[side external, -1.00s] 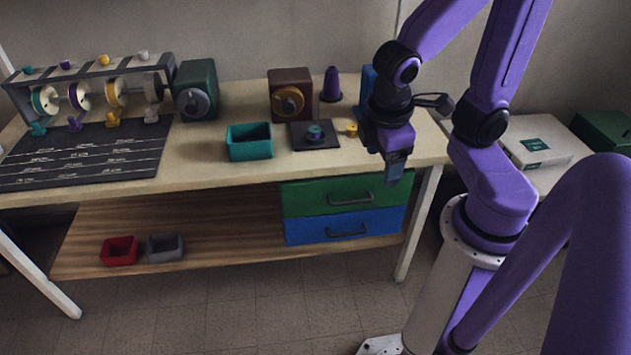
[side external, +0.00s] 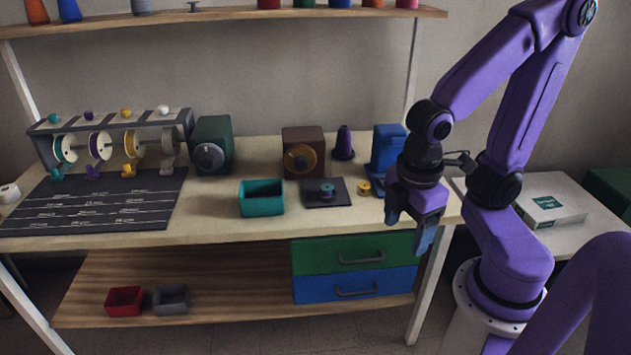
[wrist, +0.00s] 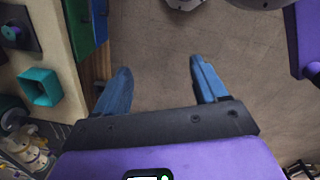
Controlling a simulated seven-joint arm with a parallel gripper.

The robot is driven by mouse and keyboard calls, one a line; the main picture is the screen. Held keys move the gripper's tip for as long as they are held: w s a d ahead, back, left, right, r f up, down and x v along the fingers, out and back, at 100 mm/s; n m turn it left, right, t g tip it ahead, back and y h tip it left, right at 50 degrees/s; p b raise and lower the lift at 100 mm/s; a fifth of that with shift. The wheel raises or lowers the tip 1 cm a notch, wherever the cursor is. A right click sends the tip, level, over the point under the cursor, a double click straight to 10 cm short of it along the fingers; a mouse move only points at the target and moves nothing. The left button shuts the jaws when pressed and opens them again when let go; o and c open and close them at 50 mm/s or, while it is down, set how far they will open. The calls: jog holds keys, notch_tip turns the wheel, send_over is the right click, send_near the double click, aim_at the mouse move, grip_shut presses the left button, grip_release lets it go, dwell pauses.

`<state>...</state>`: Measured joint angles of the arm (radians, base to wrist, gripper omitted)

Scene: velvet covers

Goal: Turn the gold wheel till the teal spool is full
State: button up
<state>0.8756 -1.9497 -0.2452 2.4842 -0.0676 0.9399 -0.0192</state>
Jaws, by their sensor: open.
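The gold wheel (side external: 300,158) is on the front of a brown box (side external: 318,140) at the back of the table. A small spool with teal and purple parts (side external: 327,190) sits on a dark square pad (side external: 312,201) in front of it. Another teal-edged spool (side external: 65,149) hangs at the left end of a rack (side external: 115,121). I cannot tell how full either is. My gripper (side external: 407,235) is open and empty, pointing down beyond the table's front right edge, apart from the wheel. Its blue fingers (wrist: 160,68) are spread above the floor in the wrist view.
A teal bin (side external: 262,199), a green box with a grey wheel (side external: 212,145), a purple cone (side external: 344,142), a small yellow spool (side external: 364,188) and a blue block (side external: 386,150) share the table. Green and blue drawers (side external: 352,253) hang below. The tabletop's front middle is clear.

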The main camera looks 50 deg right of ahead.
aim_at(302, 167)
jog(key=w+d+f+n+t+h, duration=0.2)
jog(key=w+d+n+h, duration=0.2)
jog(key=w, duration=0.4)
jog(key=w+d+f+n+t+h, duration=0.1)
jog(key=w+d+f+n+h, duration=0.15)
jog(key=w+h, duration=0.4)
jog(key=w+d+f+n+t+h, duration=0.1)
jog(key=w+d+n+t+h, duration=0.2)
jog(key=w, duration=0.6)
jog(key=w+d+f+n+t, duration=0.1)
jog(key=w+f+n+t, duration=0.1)
jog(key=w+f+n, duration=0.1)
jog(key=w+f+n+t+y, duration=0.1)
jog(key=w+f+n+t, duration=0.1)
jog(key=f+n, duration=0.3)
jog(key=w+d+f+n+t, duration=0.1)
jog(key=w+f+n+t, duration=0.1)
jog(key=w+f+n, duration=0.2)
jog(key=shift+d+n+y, duration=0.25)
jog(key=shift+d+n, duration=0.1)
jog(key=shift+n, duration=0.1)
jog(key=x, duration=1.7)
jog(key=shift+w+r, duration=0.1)
jog(key=shift+w, duration=0.15)
jog(key=c, duration=1)
